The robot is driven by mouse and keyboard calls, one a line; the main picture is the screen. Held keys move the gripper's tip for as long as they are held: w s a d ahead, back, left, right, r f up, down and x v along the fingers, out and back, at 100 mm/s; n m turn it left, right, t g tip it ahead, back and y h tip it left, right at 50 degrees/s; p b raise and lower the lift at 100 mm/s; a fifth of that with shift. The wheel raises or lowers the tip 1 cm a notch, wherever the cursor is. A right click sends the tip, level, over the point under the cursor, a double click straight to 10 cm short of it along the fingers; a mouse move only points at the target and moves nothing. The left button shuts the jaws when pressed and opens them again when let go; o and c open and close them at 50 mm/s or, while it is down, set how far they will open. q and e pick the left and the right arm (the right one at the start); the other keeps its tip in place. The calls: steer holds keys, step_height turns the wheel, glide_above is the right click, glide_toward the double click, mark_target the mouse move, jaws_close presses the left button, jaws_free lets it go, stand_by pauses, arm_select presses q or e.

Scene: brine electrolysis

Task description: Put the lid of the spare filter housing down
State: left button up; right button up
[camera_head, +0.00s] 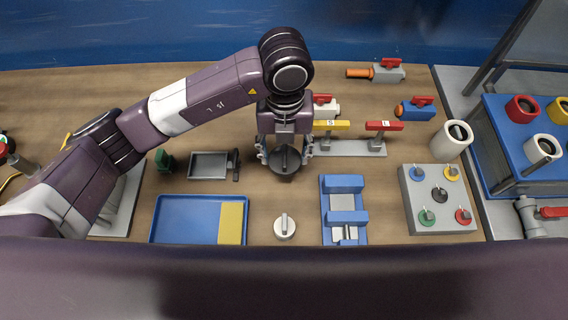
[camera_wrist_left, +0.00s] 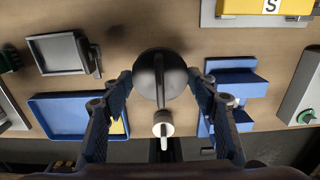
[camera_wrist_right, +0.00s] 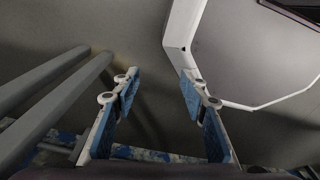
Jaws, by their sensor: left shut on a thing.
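A dark round lid (camera_head: 285,160) with a raised bar across its top is between the fingers of my left gripper (camera_head: 284,152). In the left wrist view the lid (camera_wrist_left: 160,77) shows from above, with the left fingertips (camera_wrist_left: 161,80) at its two sides. The left gripper is shut on it, over the middle of the table. What is under the lid is hidden, so I cannot tell whether it rests on something. My right gripper (camera_wrist_right: 158,78) shows only in its own wrist view, open and empty.
A pale round piece with a knob (camera_head: 284,228) stands in front of the lid. A grey tray (camera_head: 208,153) and a blue tray (camera_head: 182,200) are on the left. A blue block fixture (camera_head: 344,201) and a grey knob panel (camera_head: 413,219) are on the right. Valves stand behind.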

mark_target(285, 169)
arm_select(q)
step_height(285, 169, down, 3)
steer(key=shift+r, duration=0.1)
steer(key=shift+f+p, duration=0.6)
steer(key=shift+f, duration=1.45)
arm_select(e)
steer(key=shift+a+r, duration=0.6)
steer(key=shift+r, duration=0.15)
steer(key=shift+d, duration=0.1)
arm_select(q)
steer(key=shift+f, duration=0.2)
steer(key=o, duration=1.3)
arm_select(e)
steer(key=shift+d+f, duration=0.15)
steer(key=shift+d, duration=0.1)
arm_select(q)
steer(key=shift+r, duration=0.1)
